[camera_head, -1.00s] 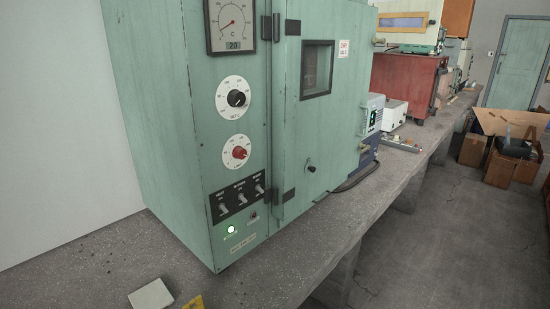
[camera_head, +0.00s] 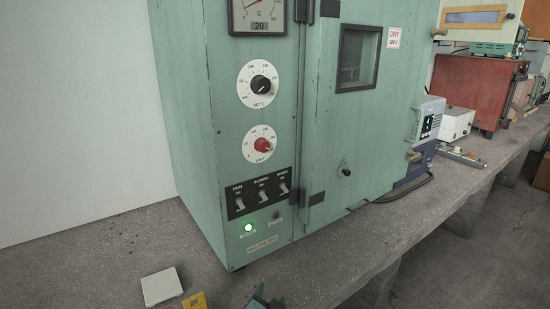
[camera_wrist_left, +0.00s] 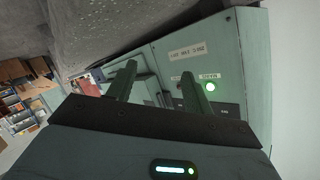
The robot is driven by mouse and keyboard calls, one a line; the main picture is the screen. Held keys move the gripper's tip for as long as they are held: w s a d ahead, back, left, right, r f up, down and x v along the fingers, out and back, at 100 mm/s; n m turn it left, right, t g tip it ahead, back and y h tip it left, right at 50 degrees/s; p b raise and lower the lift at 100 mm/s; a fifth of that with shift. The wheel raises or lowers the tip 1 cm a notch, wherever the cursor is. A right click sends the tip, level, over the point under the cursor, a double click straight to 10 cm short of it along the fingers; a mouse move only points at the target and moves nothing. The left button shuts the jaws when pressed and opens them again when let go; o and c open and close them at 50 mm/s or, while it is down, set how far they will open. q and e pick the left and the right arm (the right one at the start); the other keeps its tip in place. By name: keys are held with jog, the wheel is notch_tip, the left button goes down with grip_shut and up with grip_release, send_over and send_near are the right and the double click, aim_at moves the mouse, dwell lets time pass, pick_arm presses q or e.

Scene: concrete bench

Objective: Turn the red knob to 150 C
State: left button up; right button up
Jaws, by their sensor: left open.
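The red knob (camera_head: 262,145) sits on a round white dial (camera_head: 248,148) on the front of the green oven (camera_head: 190,120), below a black knob (camera_head: 261,85) on a similar dial. The dial's small numbers are too blurred to read surely. My left gripper (camera_head: 262,298) just shows at the bottom edge of the head view, well below the red knob and apart from it. In the left wrist view its two fingers (camera_wrist_left: 157,78) are spread with nothing between them, facing the lower oven panel. The red knob cannot be made out there. My right gripper is not in view.
Switches (camera_head: 260,193) and a lit green lamp (camera_head: 248,228) are below the dials. A gauge (camera_head: 257,14) is above. A white block (camera_head: 161,286) and a yellow item (camera_head: 194,301) lie on the concrete bench (camera_head: 90,260). The oven door has a small knob (camera_head: 345,171).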

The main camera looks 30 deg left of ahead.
pick_arm(q)
jog(key=w+a+r+n+t+y+b, duration=0.1)
jog(key=w+r+n+y, duration=0.1)
jog(key=w+r+y, duration=0.3)
jog(key=w+a+r+n, duration=0.1)
jog(key=w+a+r, duration=0.15)
jog(key=r, duration=0.55)
jog(key=n+g+y+b, duration=0.2)
jog(key=n+y, duration=0.5)
jog(key=y, duration=0.1)
send_near(265, 150)
jog(key=p+x, duration=0.1)
jog(key=x, duration=0.3)
jog(key=p+x, duration=0.1)
jog(key=x, duration=0.3)
jog(key=shift+s+r, duration=0.15)
jog(key=shift+r, duration=0.1)
jog(key=shift+w+a, duration=0.2)
jog(key=shift+a, duration=0.15)
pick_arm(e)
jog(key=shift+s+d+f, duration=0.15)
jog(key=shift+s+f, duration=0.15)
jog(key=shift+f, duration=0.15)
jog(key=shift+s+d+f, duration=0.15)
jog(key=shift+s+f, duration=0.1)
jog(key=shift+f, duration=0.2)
